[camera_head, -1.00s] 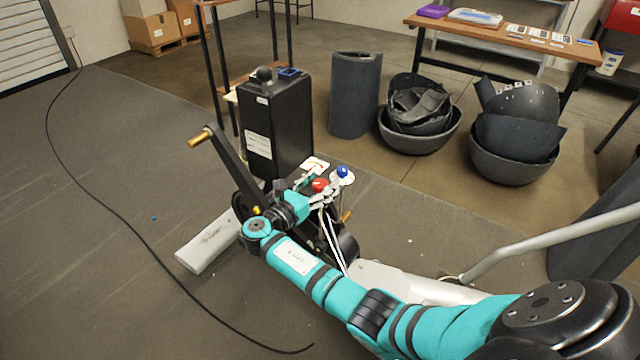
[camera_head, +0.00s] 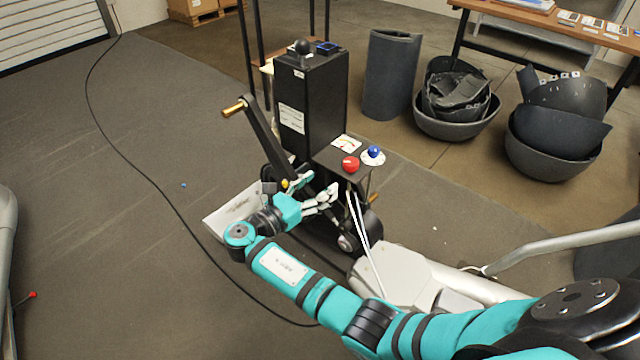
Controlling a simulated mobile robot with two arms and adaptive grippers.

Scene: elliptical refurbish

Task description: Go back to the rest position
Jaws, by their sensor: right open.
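My right arm, teal and black, comes in from the lower right. My right gripper (camera_head: 318,192) is open and empty, in front of the elliptical machine's black column (camera_head: 306,105) and below its small shelf. The shelf carries a red ball-shaped knob (camera_head: 350,164) and a blue one (camera_head: 374,152). The gripper looks apart from both knobs; whether it touches the machine's lower parts I cannot tell. My left gripper is not in view.
The machine's crank with a brass-coloured handle (camera_head: 235,108) sticks up left of the column. A black cable (camera_head: 150,165) runs over the floor at left. Dark bins (camera_head: 455,125) with shells and a wooden table (camera_head: 560,32) stand at the back right. The left floor is largely clear.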

